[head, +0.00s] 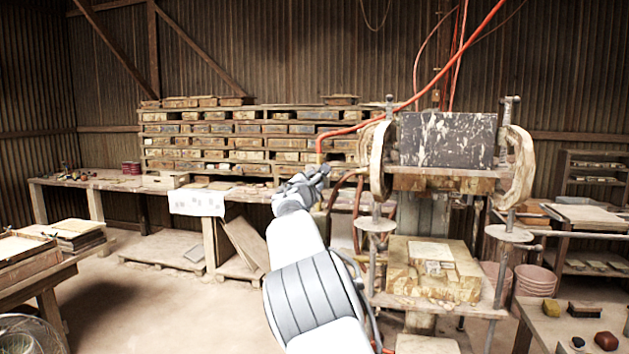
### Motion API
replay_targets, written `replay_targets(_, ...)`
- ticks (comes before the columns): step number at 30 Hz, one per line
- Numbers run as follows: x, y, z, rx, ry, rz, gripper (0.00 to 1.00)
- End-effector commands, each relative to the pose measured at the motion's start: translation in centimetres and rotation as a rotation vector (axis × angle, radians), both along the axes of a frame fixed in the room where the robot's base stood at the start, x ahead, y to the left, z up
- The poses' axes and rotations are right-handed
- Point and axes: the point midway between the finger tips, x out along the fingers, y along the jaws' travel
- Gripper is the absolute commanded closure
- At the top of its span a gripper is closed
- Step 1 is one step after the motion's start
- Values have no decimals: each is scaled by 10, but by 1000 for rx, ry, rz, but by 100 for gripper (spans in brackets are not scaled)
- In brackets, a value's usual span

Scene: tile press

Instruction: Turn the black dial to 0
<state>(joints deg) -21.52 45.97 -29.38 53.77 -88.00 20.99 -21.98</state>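My arm reaches forward from the bottom centre, and my gripper (322,172) is at the left side of the tile press (445,140). The gripper is small in the picture and faces away, so I cannot tell whether its fingers are open or shut. I cannot make out the black dial; it may be hidden behind my gripper or too small to see. The press has a speckled dark upper plate and a lower wooden platform (380,298) with a yellowish block (440,275) on it.
Red hoses (448,68) run down to the left of the press. A long bench (110,181) and a rack of wooden moulds (230,142) stand behind. A table with small objects (590,320) is at lower right, another table (50,275) at left.

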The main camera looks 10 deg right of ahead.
Motion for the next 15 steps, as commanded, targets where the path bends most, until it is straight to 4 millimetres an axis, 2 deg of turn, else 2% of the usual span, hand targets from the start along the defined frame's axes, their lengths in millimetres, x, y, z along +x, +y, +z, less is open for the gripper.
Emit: replay_targets(15,0,0,1,-76,29,0,100)
